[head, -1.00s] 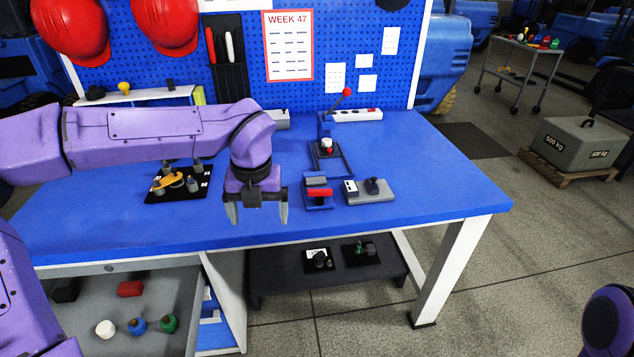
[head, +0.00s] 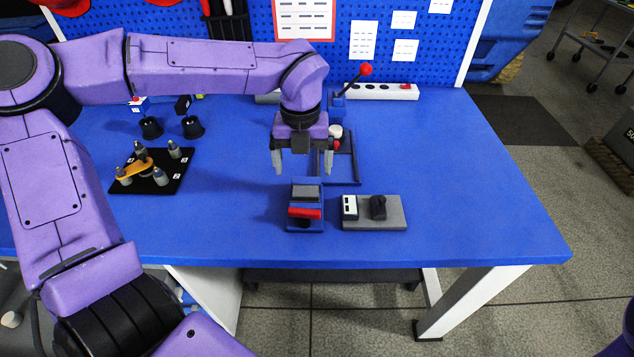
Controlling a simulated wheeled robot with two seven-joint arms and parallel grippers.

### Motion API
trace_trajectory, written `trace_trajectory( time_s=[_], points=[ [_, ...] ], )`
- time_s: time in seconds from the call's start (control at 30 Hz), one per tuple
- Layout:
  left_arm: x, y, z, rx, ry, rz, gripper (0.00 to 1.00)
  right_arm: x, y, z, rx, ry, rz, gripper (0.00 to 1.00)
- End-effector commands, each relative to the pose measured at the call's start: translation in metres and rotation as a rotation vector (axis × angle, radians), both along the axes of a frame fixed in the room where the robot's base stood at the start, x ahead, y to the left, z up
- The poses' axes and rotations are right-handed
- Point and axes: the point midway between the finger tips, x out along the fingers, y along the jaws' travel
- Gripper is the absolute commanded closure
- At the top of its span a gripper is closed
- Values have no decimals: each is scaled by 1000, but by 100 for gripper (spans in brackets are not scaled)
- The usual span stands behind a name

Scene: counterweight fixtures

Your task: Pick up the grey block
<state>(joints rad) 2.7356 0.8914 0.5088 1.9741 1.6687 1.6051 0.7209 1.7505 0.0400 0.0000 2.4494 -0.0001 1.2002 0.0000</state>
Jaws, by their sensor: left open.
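A grey block (head: 306,191) sits in a small blue fixture (head: 291,224) with a red handle (head: 305,213) across its front, near the front edge of the blue table. My left gripper (head: 303,168) points down with its two fingers apart and nothing between them. In the picture its fingertips are just above and behind the grey block, one toward each side; the exact height gap is hard to tell. My right gripper is not in view.
A grey base (head: 391,221) with a black knob stands right of the fixture. Behind is a blue lever stand with a red ball (head: 366,69). A black board (head: 180,180) with pegs and two black cups (head: 193,128) are left. The table's right side is clear.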

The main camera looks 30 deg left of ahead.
Motion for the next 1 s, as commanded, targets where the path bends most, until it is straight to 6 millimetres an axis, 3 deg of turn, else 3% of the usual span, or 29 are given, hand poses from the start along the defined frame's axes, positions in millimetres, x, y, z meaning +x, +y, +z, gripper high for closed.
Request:
trace_trajectory(
  time_s=[0.1,0.5,0.77,0.8,0.97,1.0],
  points=[
    [0,0,-24,-1,5,0,6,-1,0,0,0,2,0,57],
    [7,-4,-83,0,4,-2,6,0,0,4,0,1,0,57],
    [8,-4,-91,-1,2,-2,6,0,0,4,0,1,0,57],
    [8,-4,-91,-1,2,-2,10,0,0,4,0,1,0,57],
    [8,-4,-91,-1,2,-2,62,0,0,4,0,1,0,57],
    [8,-4,-90,-1,2,-2,65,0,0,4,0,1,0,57]
  ],
)
